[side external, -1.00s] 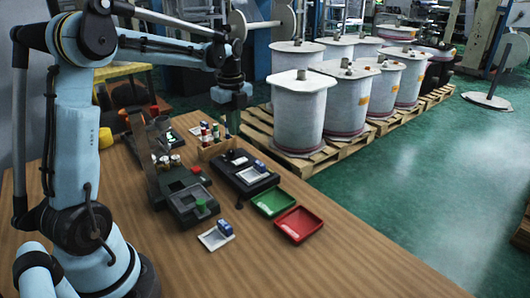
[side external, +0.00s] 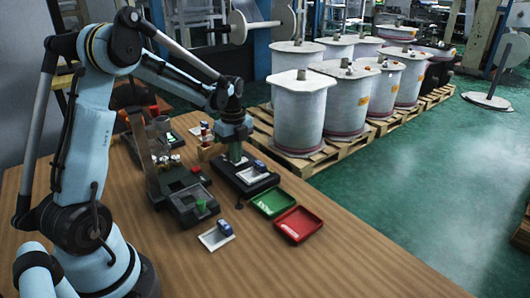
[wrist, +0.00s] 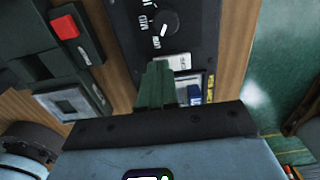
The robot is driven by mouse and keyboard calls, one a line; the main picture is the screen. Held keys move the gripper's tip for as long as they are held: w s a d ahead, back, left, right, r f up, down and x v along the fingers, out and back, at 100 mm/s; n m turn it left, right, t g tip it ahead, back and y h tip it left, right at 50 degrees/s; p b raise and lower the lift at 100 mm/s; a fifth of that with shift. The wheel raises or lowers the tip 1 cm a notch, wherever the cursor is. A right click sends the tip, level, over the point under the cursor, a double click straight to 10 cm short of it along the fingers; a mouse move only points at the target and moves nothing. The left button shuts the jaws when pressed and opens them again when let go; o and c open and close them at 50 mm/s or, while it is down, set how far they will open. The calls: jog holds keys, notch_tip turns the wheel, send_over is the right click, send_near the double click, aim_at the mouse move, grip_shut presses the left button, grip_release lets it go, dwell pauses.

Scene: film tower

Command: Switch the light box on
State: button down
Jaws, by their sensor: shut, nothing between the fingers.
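The black light box (side external: 246,178) stands on the wooden table, right of the dark grey machine, with a white panel and a blue block (side external: 259,166) on top. In the wrist view the light box (wrist: 135,50) shows a round black dial (wrist: 164,24) with white lettering beside it, "MID" among it. My gripper (side external: 236,158) points down over the back part of the light box. In the wrist view its green fingers (wrist: 157,75) are together and empty, just below the dial in the picture. They partly hide the white panel; I cannot tell whether they touch the box.
A green tray (side external: 272,203) and a red tray (side external: 299,224) lie in front right. A white plate (side external: 215,238) with a blue block lies nearer. The table's front right is clear.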

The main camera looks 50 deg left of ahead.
jog(key=shift+f, duration=0.15)
jog(key=shift+w, duration=0.1)
jog(key=shift+w+r, duration=0.3)
jog(key=shift+w, duration=0.35)
notch_tip(320, 180, up, 14)
jog(key=s, duration=0.2)
dwell(0.6)
